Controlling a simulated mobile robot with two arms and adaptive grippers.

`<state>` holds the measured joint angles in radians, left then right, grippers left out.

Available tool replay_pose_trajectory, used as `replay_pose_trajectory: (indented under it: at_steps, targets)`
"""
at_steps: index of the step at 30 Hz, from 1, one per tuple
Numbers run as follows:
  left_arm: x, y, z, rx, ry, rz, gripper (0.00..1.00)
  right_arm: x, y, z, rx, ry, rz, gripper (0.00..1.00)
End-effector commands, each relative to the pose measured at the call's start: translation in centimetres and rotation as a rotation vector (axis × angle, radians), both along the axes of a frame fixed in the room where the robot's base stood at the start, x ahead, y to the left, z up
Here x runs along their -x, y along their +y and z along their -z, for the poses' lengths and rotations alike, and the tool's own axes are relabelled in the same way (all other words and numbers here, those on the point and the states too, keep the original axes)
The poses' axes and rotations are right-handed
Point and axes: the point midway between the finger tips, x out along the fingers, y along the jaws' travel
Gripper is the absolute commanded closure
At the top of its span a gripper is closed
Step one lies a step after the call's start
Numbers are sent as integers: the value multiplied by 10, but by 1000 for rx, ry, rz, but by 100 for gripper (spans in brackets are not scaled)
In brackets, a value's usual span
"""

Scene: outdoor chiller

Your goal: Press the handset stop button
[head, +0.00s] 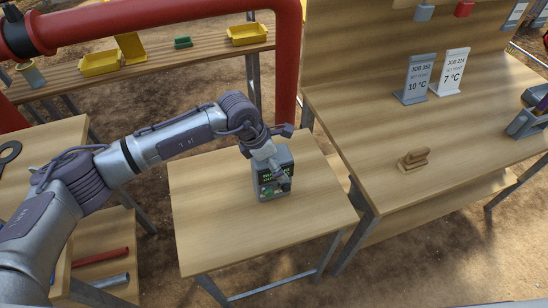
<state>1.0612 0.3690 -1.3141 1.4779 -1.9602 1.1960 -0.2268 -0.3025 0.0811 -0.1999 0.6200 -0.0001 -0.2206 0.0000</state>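The handset (264,184) is a small dark grey box with green lettering on its front face. It stands on the small wooden table (210,225) in the middle of the head view. My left arm reaches in from the left, and my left gripper (284,184) points down at the front of the handset, overlapping its right part. I cannot tell whether the fingertips touch it or whether the fingers are open or shut. The stop button cannot be made out; the gripper covers part of the front face. My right gripper is not in view.
A red pipe (288,75) stands behind the small table. Yellow bins (100,64) sit on a back shelf.

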Motion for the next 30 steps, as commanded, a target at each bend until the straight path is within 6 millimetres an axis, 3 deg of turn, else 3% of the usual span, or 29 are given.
replay_pose_trajectory:
  at_steps: [2,15,16,28,30]
  targets:
    - [0,0,0,0,0,0,2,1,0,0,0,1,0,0]
    - [0,0,-1,0,-1,-1,75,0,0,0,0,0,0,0]
    - [0,1,0,-1,0,-1,29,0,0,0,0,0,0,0]
    - [0,1,-1,0,-1,-1,96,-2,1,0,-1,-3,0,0]
    - [0,1,-1,0,-1,-1,97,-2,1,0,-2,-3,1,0]
